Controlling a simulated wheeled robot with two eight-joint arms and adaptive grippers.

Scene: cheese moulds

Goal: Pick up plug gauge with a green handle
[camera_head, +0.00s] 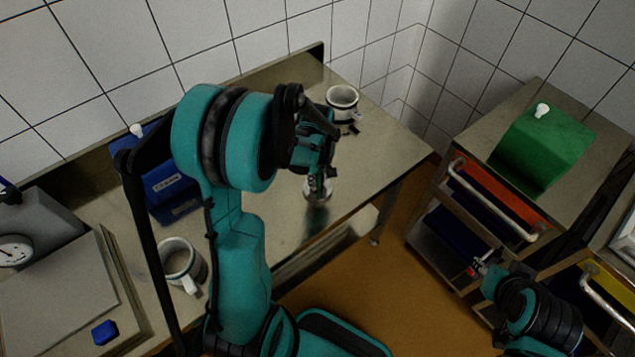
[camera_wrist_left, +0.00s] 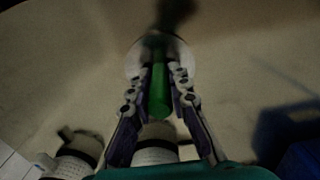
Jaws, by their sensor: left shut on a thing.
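The plug gauge has a green handle (camera_wrist_left: 158,92) in the left wrist view, with a pale round part around its far end. My left gripper (camera_wrist_left: 159,75) is shut on the green handle, one finger on each side. In the head view my left gripper (camera_head: 318,172) is over the right part of the steel table. The gauge's metal end (camera_head: 317,196) shows below the fingers; I cannot tell whether it touches the table. My right gripper (camera_head: 478,263) is at the lower right, near the cart, too small to tell open from shut.
A pale mug-like vessel (camera_head: 342,98) stands behind my left gripper, another (camera_head: 181,260) at the front left. A blue box (camera_head: 168,190) stands behind my left arm. A dial device (camera_head: 18,252) is at far left. A green block (camera_head: 543,148) stands on the right cart.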

